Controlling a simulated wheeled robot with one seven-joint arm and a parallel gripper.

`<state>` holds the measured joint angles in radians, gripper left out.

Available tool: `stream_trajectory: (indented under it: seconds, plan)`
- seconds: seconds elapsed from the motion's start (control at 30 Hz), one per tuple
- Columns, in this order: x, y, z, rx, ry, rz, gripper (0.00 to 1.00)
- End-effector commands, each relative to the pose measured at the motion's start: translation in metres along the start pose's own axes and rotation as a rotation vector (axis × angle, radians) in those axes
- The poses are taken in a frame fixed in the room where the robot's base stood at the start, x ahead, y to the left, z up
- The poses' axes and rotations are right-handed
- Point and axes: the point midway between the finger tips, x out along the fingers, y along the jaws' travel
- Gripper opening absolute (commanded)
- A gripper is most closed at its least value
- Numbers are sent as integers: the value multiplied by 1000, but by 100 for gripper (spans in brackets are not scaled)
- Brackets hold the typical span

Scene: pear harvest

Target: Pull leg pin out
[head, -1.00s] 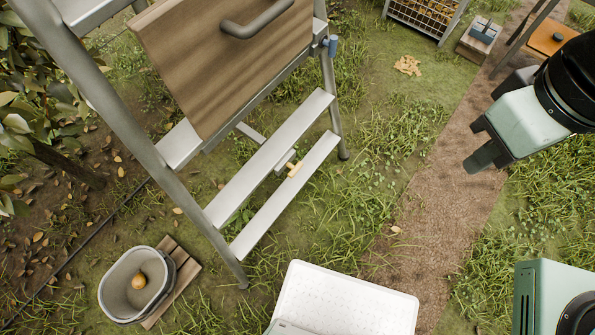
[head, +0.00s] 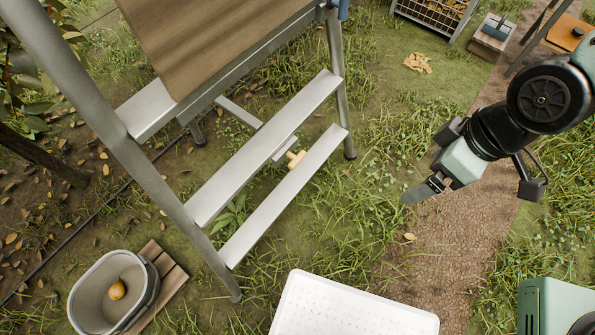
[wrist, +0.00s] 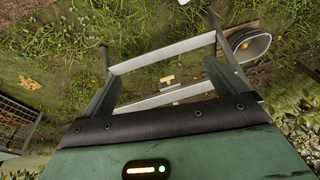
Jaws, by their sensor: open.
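A tan T-shaped pin handle (head: 295,159) sits at a grey metal bracket (head: 284,147) by the ladder's two lowest steps. I take it as the leg pin. In the wrist view the tan handle (wrist: 167,79) shows between my fingers, well beyond them. The metal ladder (head: 265,150) stands on the grass. My gripper (head: 418,191) is right of the ladder, apart from it and the pin. In the wrist view my gripper (wrist: 160,72) has its two fingers spread with nothing between them. The pin's shaft is not clear to see.
A wooden board (head: 215,40) hangs on the ladder. A grey bucket (head: 88,290) with a pear is at lower left, a white perforated tray (head: 350,308) at bottom centre. A wire crate (head: 434,15) stands at the back. Grass between my gripper and the ladder is clear.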

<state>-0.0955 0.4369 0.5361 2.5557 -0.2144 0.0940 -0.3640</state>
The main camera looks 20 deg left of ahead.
Motion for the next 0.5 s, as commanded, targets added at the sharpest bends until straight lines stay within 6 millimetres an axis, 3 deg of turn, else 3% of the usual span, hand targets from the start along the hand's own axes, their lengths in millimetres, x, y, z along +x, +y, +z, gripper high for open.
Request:
stream_trajectory:
  seconds: [0.03, 0.1, 0.3, 0.5]
  plan:
    - [46, 4, 6, -30, 29, -32, 97]
    - [81, 5, 7, -82, 85, -65, 97]
    - [173, 2, 1, -200, 292, -149, 97]
    - [245, -5, -12, -263, 563, -194, 97]
